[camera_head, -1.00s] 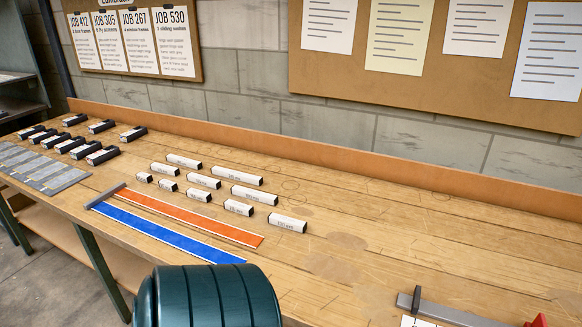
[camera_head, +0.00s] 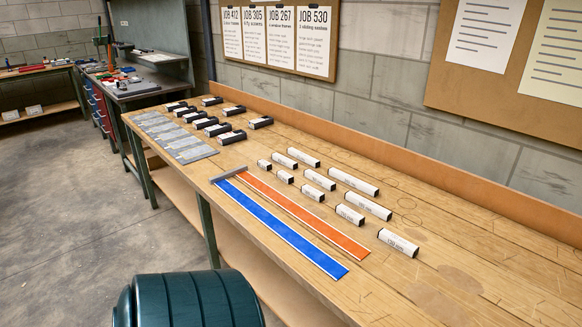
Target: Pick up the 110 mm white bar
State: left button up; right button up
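Several white bars with black ends lie in rows on the wooden bench. They differ in length, from a very short one (camera_head: 264,165) to a long one (camera_head: 354,182). The nearest white bar (camera_head: 398,242) lies at the right end of the group, with another white bar (camera_head: 350,214) to its left and a longer white bar (camera_head: 368,206) behind it. The printed labels are too small to read surely, so I cannot tell which bar is the 110 mm one. Neither of my grippers is in view.
A blue strip (camera_head: 280,225) and an orange strip (camera_head: 305,216) lie in front of the bars, meeting a grey stop (camera_head: 228,174). Black-and-white blocks (camera_head: 231,137) and grey plates (camera_head: 187,148) lie farther left. A wooden ledge (camera_head: 400,155) runs along the bench's back.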

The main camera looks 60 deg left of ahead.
aim_at(354, 217)
jog(key=u, duration=1.65)
jog(key=z, duration=0.25)
jog(key=j+z, duration=0.35)
jog(key=z, duration=0.15)
jog(key=j+z, duration=0.5)
jog(key=k+j+z, duration=0.15)
jog(key=j, duration=0.3)
jog(key=k+j+z, duration=0.15)
jog(key=j, duration=0.25)
jog(key=k+j+z, duration=0.15)
jog(key=j, duration=0.25)
jog(key=k+j+z, duration=0.15)
jog(key=j, duration=0.25)
jog(key=k+j, duration=0.25)
jog(key=j, duration=0.15)
jog(key=k+j, duration=0.25)
jog(key=j, duration=0.2)
jog(key=k+j, duration=0.25)
jog(key=j, duration=0.15)
jog(key=i, duration=0.25)
